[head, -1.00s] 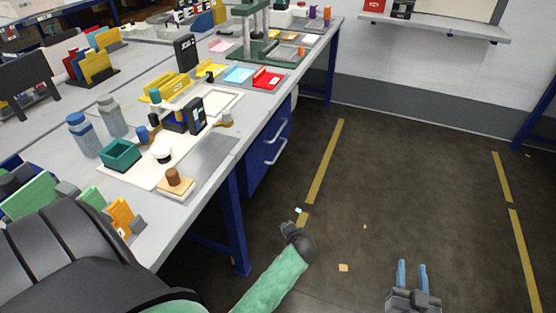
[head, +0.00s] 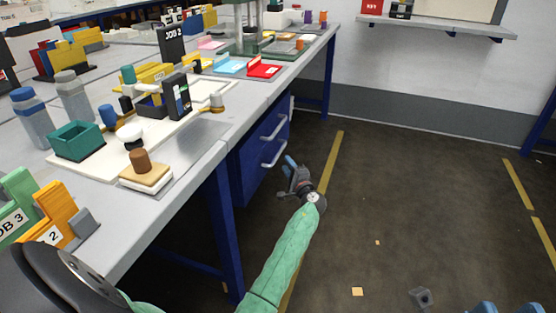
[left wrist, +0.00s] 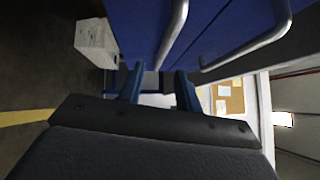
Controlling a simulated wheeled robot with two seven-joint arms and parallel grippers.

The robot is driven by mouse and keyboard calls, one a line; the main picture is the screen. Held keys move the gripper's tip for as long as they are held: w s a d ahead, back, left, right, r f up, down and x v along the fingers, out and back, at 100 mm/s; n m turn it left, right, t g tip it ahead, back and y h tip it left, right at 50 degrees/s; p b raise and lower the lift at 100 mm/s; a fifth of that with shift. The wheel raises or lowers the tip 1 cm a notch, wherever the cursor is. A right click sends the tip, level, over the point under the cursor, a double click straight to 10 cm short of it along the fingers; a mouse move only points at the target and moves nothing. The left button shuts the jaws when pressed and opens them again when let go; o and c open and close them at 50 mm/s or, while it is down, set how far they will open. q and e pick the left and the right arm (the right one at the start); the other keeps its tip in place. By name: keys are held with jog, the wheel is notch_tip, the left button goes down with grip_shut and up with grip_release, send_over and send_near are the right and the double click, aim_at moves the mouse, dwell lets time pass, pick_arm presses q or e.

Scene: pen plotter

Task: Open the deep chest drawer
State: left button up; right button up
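The blue drawer chest (head: 262,158) stands under the workbench and has two silver bar handles, an upper one (head: 275,127) and a lower one (head: 274,154). Its drawers look shut. My left gripper (head: 288,170) is just in front of the chest, close to the lower handle and apart from it. In the left wrist view the left gripper's fingers (left wrist: 159,88) are spread and empty; the lower handle (left wrist: 172,38) and upper handle (left wrist: 262,42) show beyond them. My right gripper (head: 496,307) is at the bottom right edge, fingers apart, mostly cut off.
The workbench (head: 190,150) carries bottles, a teal box (head: 77,141), a stamp (head: 143,168) and several trays. A blue bench leg (head: 222,230) stands left of the chest. The floor (head: 420,190) to the right is clear apart from small scraps.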

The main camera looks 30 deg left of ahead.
aim_at(280, 151)
pick_arm(q)
jog(key=shift+b+x, duration=0.7)
jog(key=shift+x, duration=3.3)
jog(key=shift+r, duration=0.15)
grip_shut()
